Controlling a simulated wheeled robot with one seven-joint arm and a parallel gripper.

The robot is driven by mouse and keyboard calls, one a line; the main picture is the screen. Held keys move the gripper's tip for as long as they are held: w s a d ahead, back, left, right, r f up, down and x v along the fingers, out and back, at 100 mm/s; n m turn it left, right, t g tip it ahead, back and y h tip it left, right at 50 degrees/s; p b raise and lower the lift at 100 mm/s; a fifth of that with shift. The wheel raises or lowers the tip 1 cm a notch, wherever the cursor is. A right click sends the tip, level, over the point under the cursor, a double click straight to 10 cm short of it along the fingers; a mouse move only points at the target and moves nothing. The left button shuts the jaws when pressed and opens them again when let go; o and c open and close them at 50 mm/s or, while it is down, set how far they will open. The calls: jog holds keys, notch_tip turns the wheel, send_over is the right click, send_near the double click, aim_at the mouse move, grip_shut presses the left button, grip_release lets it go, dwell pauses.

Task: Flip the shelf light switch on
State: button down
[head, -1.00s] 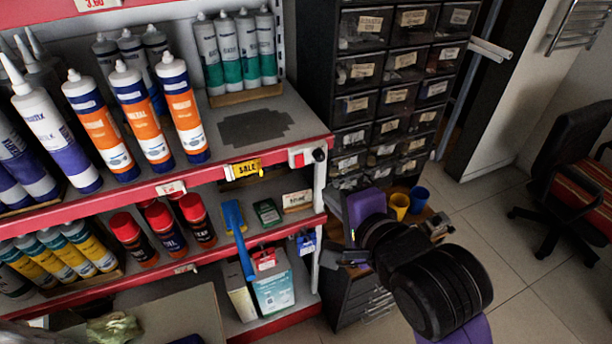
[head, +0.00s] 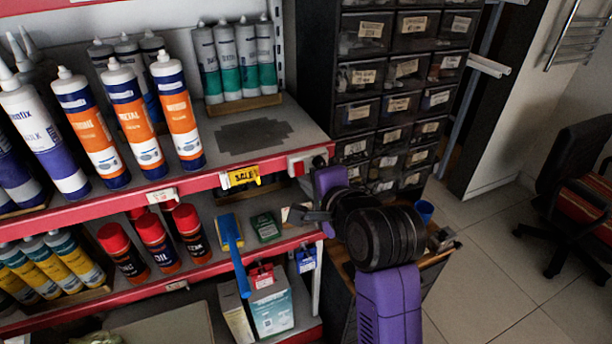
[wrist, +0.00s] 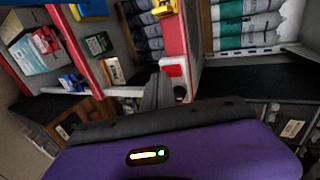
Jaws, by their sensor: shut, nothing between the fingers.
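The shelf light switch is a small white and red box (head: 298,166) on the right end of the upper shelf's red front edge. My gripper (head: 299,214) is shut and empty, in front of the shelf end and lower than the switch in the head view. Its closed fingers also show in the wrist view (wrist: 157,92), apart from the switch as far as I can see.
A yellow SALE tag (head: 240,177) hangs left of the switch. Orange-labelled tubes (head: 134,115) stand on the upper shelf. A blue-handled tool (head: 236,255) hangs by the lower shelf. A dark drawer cabinet (head: 395,95) stands close on the right. Open floor (head: 490,250) lies further right.

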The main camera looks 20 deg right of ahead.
jog(key=shift+w+f, duration=0.1)
jog(key=shift+w, duration=0.75)
jog(key=shift+w+f+b, duration=0.1)
jog(key=shift+w+b, duration=0.05)
jog(key=shift+b, duration=0.4)
jog(key=shift+r+t+p, duration=0.3)
jog(key=shift+r+p, duration=0.35)
jog(key=shift+r, duration=0.3)
jog(key=shift+f, duration=0.1)
